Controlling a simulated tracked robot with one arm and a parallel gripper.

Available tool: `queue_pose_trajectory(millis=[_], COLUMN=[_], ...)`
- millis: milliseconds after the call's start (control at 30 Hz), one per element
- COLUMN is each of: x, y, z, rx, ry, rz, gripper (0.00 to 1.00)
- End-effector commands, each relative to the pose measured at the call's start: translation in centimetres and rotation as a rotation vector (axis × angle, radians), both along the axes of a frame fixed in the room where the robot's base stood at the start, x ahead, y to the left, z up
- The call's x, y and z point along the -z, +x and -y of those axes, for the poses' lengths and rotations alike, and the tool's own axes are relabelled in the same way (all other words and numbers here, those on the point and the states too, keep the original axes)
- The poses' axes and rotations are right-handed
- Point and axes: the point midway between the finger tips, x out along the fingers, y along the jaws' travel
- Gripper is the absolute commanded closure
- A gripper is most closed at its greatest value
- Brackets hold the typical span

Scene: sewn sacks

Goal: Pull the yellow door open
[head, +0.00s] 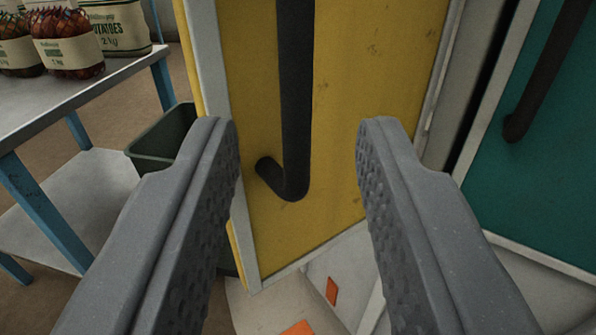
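The yellow door (365,90) with a pale metal frame fills the middle of the head view. A black bar handle (296,95) runs down it and bends back into the door at its lower end. The door's left edge stands out from the cabinet, so it looks partly open, with a pale cabinet floor below it. My gripper (298,145) is open, one finger on each side of the handle in the picture. I see nothing between the fingers that they touch; the exact depth to the handle is hard to tell.
A teal door (545,175) with its own black handle (548,70) stands at the right. A table (75,95) with blue legs at the left holds net sacks (66,42) and a potato sack (118,28). A dark green bin (160,140) stands behind the left finger. Orange pieces (298,328) lie below.

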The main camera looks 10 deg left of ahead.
Motion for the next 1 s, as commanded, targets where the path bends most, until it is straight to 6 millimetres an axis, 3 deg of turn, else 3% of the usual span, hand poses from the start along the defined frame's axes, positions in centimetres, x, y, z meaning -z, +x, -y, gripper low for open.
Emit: queue_pose_trajectory(millis=[767, 1000], x=[0.5, 0.3], y=[-2.1, -3.8], z=[0.5, 0.9], rx=[0.001, 0.003], ry=[0.001, -0.004], rz=[0.002, 0.002], gripper=[0.68, 0.68])
